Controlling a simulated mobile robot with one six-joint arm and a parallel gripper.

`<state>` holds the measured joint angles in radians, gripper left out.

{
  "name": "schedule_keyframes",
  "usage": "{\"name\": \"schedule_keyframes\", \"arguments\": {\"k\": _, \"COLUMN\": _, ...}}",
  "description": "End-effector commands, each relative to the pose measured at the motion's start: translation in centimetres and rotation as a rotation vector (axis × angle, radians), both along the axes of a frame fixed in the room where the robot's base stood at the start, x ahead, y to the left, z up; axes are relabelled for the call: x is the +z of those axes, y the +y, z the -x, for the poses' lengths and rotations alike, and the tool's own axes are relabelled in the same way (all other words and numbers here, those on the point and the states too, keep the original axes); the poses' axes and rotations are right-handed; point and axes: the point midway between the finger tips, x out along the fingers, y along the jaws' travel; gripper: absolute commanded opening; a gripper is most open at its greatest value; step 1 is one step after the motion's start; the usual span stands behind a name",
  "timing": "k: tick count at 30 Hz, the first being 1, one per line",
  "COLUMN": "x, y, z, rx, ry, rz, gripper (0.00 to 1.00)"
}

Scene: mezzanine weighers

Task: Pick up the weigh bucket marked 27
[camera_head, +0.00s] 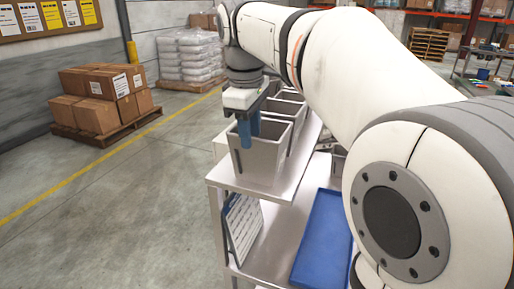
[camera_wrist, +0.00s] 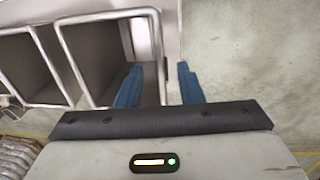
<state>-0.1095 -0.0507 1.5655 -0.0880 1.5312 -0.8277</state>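A grey, open-topped weigh bucket (camera_head: 268,158) stands at the near end of a row of similar buckets on the cart's top shelf. No number can be read on it. My gripper (camera_head: 248,128) points down at its rim, blue fingers apart. In the wrist view the fingers of my gripper (camera_wrist: 159,70) are on either side of the end wall of the bucket (camera_wrist: 150,30), the left one over the inside and the right one outside. I cannot tell whether either finger touches the wall.
More grey buckets (camera_head: 286,108) stand close behind the first; one (camera_wrist: 30,65) also shows in the wrist view. The cart (camera_head: 238,181) has a blue tray (camera_head: 322,240) on a lower level. Open floor (camera_head: 120,215) lies left. Boxes on a pallet (camera_head: 103,97) stand farther off.

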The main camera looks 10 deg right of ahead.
Motion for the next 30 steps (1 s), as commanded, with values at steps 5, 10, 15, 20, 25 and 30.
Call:
{"name": "schedule_keyframes", "arguments": {"k": 5, "x": -2.5, "y": 0.0, "z": -0.2, "rx": 0.001, "ry": 0.002, "rz": 0.0, "gripper": 0.34}}
{"name": "schedule_keyframes", "arguments": {"k": 10, "x": -3.2, "y": -0.1, "z": -0.3, "rx": 0.001, "ry": 0.0, "rz": 0.0, "gripper": 0.34}}
{"name": "schedule_keyframes", "arguments": {"k": 15, "x": -3.2, "y": 0.0, "z": -0.3, "rx": 0.001, "ry": 0.0, "rz": 0.0, "gripper": 0.32}}
{"name": "schedule_keyframes", "arguments": {"k": 20, "x": -3.2, "y": 0.0, "z": -0.3, "rx": 0.001, "ry": 0.0, "rz": 0.0, "gripper": 0.19}}
{"name": "schedule_keyframes", "arguments": {"k": 25, "x": -3.2, "y": 0.0, "z": -0.3, "rx": 0.002, "ry": 0.0, "rz": 0.0, "gripper": 0.05}}
{"name": "schedule_keyframes", "arguments": {"k": 30, "x": -3.2, "y": 0.0, "z": -0.3, "rx": 0.002, "ry": 0.0, "rz": -0.001, "gripper": 0.0}}
